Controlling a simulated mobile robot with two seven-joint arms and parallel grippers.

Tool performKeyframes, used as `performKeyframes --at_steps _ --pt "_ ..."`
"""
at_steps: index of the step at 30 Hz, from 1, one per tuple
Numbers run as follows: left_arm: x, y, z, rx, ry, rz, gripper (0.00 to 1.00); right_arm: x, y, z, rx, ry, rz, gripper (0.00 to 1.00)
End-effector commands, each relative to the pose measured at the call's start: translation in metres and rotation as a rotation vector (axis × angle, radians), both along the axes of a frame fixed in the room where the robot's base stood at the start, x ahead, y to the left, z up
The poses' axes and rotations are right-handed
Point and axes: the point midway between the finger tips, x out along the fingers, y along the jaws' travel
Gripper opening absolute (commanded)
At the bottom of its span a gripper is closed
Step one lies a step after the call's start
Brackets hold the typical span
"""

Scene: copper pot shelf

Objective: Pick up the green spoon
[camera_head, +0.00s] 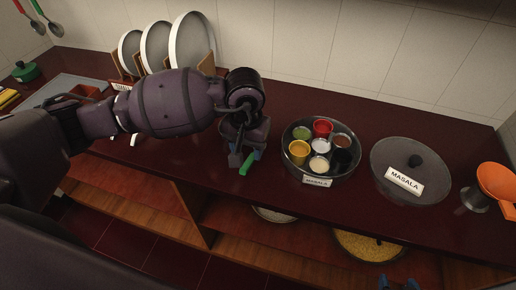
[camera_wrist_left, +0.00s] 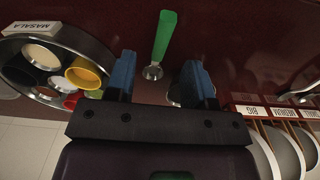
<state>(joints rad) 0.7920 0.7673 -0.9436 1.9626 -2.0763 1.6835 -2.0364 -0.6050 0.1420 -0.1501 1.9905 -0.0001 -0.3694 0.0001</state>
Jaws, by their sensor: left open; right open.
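The green spoon (camera_head: 246,165) lies on the dark red counter, left of the masala tin; its green handle shows below my left gripper. In the left wrist view the green handle (camera_wrist_left: 164,36) points away and its small metal bowl (camera_wrist_left: 153,72) lies between the fingers as seen. My left gripper (camera_head: 245,152) is open above the spoon, and its two blue fingers (camera_wrist_left: 158,80) are apart with nothing gripped. In the head view the gripper hides the spoon's bowl end. My right gripper (camera_head: 398,283) shows only blue fingertips at the bottom edge, apart and empty.
A round masala tin (camera_head: 299,173) with several spice cups stands close right of my left gripper. Its lid (camera_head: 424,171), a metal cup (camera_head: 474,199) and an orange ladle (camera_head: 496,182) are further right. Plates (camera_head: 193,43) stand in a rack behind my left arm. Open shelves lie below the counter.

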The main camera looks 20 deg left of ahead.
Motion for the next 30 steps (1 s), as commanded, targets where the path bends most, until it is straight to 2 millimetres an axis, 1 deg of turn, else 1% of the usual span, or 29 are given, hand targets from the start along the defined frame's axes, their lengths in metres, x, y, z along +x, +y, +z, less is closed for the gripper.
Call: performKeyframes --at_steps 1,3,6,13,21,25,30 --pt "-0.001 0.0 -0.009 0.0 0.005 0.002 0.49 0.001 0.0 0.0 -0.001 -0.001 0.001 0.6" --pt "-0.001 0.0 -0.018 -0.002 0.003 0.002 0.49 0.002 0.0 0.0 0.0 -0.003 0.002 0.6" --pt "0.0 0.0 -0.029 -0.002 0.002 0.003 0.49 0.004 0.0 0.001 -0.001 -0.006 0.002 0.6" --pt "-0.001 0.001 -0.041 -0.002 0.002 0.003 0.49 0.006 0.001 0.004 0.0 -0.012 0.004 0.6" --pt "-0.001 0.004 -0.076 -0.003 0.003 0.005 0.49 0.005 0.0 0.008 -0.001 -0.013 0.003 0.6" --pt "0.0 0.004 -0.085 -0.003 0.001 0.004 0.49 0.002 0.0 0.007 -0.001 -0.007 0.0 0.6" --pt "0.0 0.004 -0.086 -0.002 0.0 0.003 0.49 -0.001 -0.001 0.005 -0.001 -0.001 -0.001 0.6"
